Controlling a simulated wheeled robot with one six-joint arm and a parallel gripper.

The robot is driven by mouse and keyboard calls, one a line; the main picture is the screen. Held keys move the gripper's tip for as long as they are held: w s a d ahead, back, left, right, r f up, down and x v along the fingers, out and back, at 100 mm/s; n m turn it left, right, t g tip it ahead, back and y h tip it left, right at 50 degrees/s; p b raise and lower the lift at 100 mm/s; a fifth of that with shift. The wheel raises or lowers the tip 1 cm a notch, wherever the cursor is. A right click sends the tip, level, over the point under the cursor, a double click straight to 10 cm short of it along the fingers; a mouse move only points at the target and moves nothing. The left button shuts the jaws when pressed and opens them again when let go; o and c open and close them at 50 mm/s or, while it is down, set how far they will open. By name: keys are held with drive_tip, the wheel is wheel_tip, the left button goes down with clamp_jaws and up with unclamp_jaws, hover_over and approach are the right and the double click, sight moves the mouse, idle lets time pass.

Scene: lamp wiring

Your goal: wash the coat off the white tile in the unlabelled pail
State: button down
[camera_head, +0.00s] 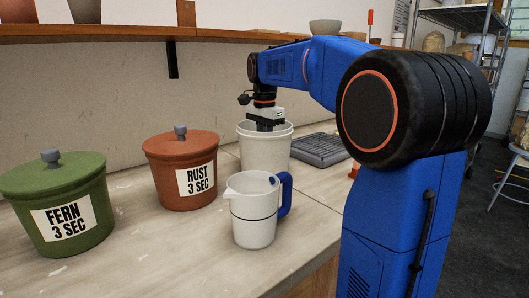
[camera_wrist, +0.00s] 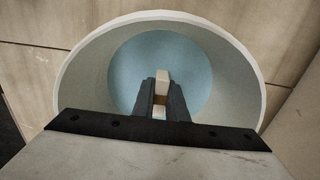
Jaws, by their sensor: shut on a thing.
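The unlabelled white pail (camera_head: 265,155) stands on the bench behind the jug, with its top open. In the wrist view the pail (camera_wrist: 82,82) has pale blue liquid inside. My gripper (camera_head: 265,126) points straight down at the pail's mouth, its fingers partly hidden by the rim. In the wrist view my gripper (camera_wrist: 162,90) is shut on the tile (camera_wrist: 162,80), a narrow pale edge between the dark fingers. The tile is hidden in the head view. Whether it touches the liquid, and any coat on its faces, I cannot tell.
A green lidded pail labelled FERN 3 SEC (camera_head: 62,190) and a rust one labelled RUST 3 SEC (camera_head: 178,160) stand to the left. A white jug with a blue handle (camera_head: 252,225) is in front. A dark grey rack (camera_head: 318,149) lies right of the white pail.

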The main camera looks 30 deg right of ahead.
drive_tip(key=shift+r, duration=0.1)
wheel_tip(320, 180, up, 16)
drive_tip(key=shift+r, duration=0.2)
idle(1.6)
drive_tip(key=shift+s, duration=0.15)
idle(0.3)
